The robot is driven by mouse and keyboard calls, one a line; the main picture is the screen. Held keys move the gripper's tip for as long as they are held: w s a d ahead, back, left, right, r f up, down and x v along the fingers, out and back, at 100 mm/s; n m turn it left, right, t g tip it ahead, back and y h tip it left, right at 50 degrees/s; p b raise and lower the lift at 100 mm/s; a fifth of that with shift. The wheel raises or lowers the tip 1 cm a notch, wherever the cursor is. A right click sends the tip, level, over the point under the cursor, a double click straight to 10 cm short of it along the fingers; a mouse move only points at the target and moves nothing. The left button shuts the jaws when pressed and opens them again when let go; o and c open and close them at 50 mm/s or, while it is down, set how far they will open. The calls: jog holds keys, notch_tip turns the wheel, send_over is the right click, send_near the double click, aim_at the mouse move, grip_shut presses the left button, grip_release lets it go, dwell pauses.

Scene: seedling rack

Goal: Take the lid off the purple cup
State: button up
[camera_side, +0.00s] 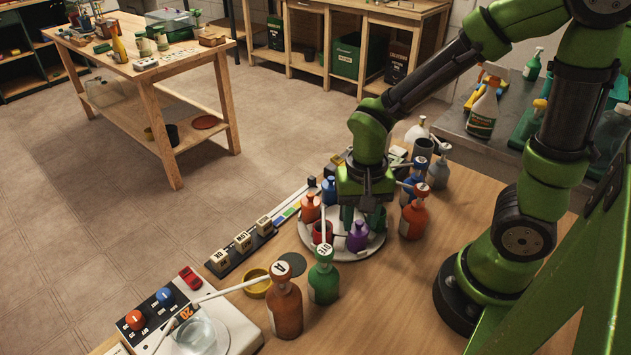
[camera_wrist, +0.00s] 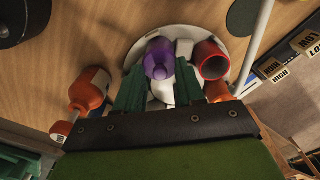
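The purple cup (camera_side: 357,238) stands upright on a round white tray (camera_side: 346,255). In the wrist view the purple cup (camera_wrist: 160,50) shows a rounded purple knob on top; I cannot make out the seam between lid and cup. My gripper (camera_side: 358,215) points down just above the purple cup. In the wrist view its two green fingers (camera_wrist: 159,76) stand apart, one on each side of the knob, with visible gaps. The gripper is open and holds nothing. In the side view the wrist and fingers partly hide the cup's top.
A red open cup (camera_wrist: 211,60) stands close beside the purple one. Orange (camera_side: 310,209) and blue (camera_side: 329,190) vessels share the tray area. Pump bottles in orange (camera_side: 285,308) and green (camera_side: 324,282) stand in front; an orange-red bottle (camera_side: 413,220) stands to the right.

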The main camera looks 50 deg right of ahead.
grip_shut()
